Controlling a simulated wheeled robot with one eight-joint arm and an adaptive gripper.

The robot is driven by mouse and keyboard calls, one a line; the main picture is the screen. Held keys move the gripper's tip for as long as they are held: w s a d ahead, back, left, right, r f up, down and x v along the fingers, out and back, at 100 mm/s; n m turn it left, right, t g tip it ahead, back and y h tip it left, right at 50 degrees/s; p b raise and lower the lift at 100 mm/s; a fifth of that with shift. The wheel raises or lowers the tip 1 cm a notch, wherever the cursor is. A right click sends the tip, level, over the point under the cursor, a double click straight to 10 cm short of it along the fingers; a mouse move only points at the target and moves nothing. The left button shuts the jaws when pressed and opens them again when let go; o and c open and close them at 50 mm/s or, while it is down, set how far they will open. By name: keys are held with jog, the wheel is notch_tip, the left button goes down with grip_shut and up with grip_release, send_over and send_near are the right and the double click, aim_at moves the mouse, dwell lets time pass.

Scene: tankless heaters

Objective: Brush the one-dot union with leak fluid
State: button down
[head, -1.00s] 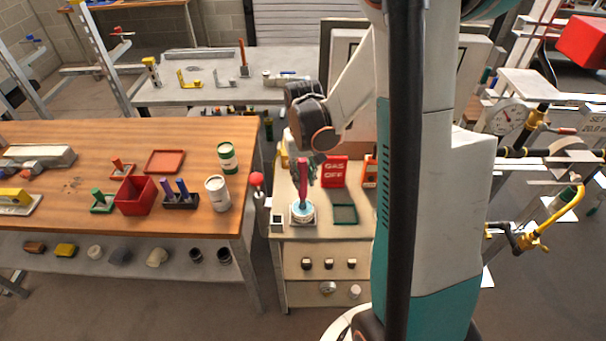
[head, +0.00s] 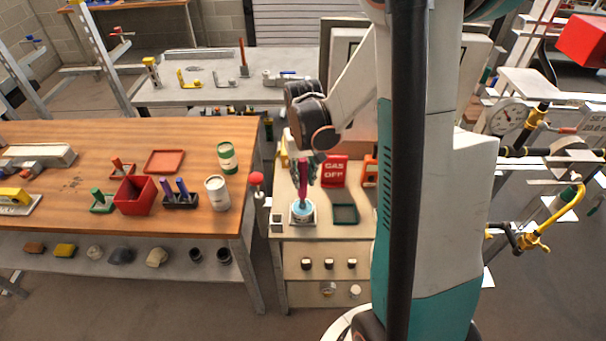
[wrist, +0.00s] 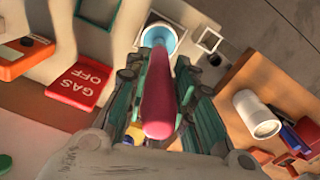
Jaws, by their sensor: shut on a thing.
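My gripper (head: 308,165) is over the small cart and shut on a dark pink brush handle (head: 303,180). In the wrist view the handle (wrist: 158,95) stands between the two green fingers, pointing down to a round pot. The pot (head: 302,211) has a light blue top and sits in a square holder on the cart top; it also shows in the wrist view (wrist: 163,37). The brush's lower end is at or in the pot; its tip is hidden. Yellow pipework (head: 562,213) with fittings stands at the far right. I cannot make out dots on any union.
A red "GAS OFF" sign (head: 334,171) and an empty green tray (head: 345,214) are on the cart beside the pot. A red ball-topped post (head: 257,180) stands between cart and wooden bench (head: 60,215).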

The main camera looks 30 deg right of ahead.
aim_at(303, 160)
dwell(0.4)
jog(key=shift+r+p, duration=2.3)
jog(key=shift+r, duration=1.2)
